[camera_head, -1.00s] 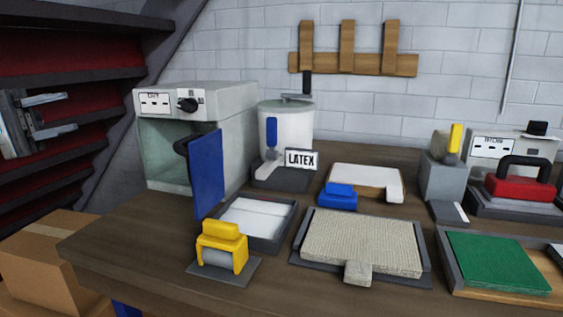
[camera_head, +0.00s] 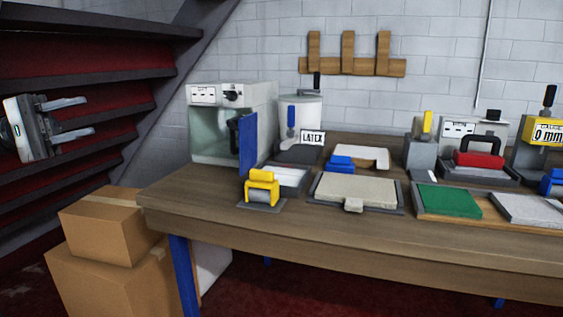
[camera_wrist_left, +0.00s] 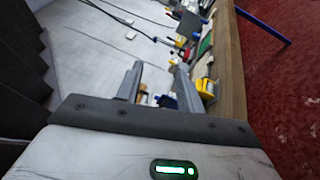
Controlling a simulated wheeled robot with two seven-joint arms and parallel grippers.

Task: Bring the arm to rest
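My left gripper (camera_head: 68,121) is at the far left of the head view, in front of the dark stair steps and well away from the table. Its two fingers are apart with nothing between them. In the left wrist view the two fingers (camera_wrist_left: 158,88) are also spread and empty, with the table's things small and far beyond them. My right gripper is in neither view.
The wooden table (camera_head: 330,226) carries a grey box machine (camera_head: 205,95) with an open blue door (camera_head: 248,146), a latex pot (camera_head: 300,120), a yellow-handled roller (camera_head: 262,185), a beige rug piece (camera_head: 355,189) and a green one (camera_head: 449,201). Cardboard boxes (camera_head: 104,228) stand left of the table.

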